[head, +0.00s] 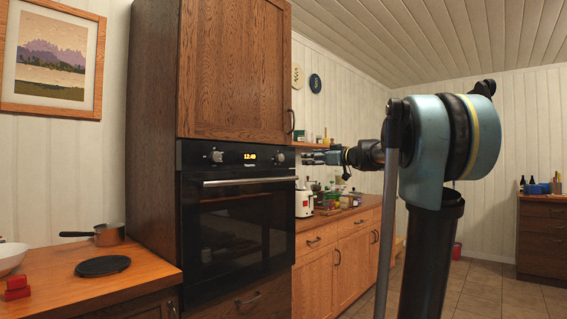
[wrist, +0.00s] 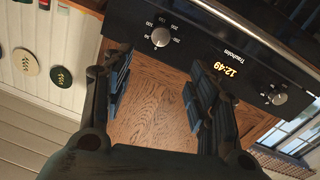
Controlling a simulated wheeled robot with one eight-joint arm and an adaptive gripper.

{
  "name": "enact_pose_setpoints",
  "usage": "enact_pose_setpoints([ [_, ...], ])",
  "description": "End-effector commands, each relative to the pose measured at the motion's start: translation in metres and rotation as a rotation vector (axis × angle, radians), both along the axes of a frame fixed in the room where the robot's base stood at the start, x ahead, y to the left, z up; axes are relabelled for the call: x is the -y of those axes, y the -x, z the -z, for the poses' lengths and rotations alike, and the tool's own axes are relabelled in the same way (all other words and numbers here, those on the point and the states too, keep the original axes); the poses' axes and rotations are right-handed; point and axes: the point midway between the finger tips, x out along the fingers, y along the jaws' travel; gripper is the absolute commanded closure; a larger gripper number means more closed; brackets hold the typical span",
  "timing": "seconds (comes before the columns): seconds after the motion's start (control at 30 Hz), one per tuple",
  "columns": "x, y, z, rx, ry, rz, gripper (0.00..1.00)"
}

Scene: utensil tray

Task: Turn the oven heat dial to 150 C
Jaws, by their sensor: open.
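The black oven (head: 235,225) is built into a tall wooden cabinet. Its panel has two silver dials and a lit clock. The right dial (head: 279,158) in the head view appears as the left, numbered dial (wrist: 160,37) in the tilted wrist view; I cannot read its setting clearly. The other dial (head: 217,156) also shows in the wrist view (wrist: 277,97). My gripper (head: 308,157) is to the right of the panel in the head view. In the wrist view its fingers (wrist: 155,82) are spread apart, empty, and not seen touching either dial.
An oven door handle (head: 248,182) sticks out below the panel. The upper cabinet door (head: 235,70) is above it. A counter (head: 345,215) with a white appliance (head: 304,203) and jars is at the right. A copper pan (head: 108,235) stands on the left worktop.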

Motion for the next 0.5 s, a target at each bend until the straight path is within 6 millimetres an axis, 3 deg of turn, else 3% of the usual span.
enact_pose_setpoints([
  [0.5, -0.061, -0.054, 0.0, -0.001, 0.001, -0.003, 0.46],
])
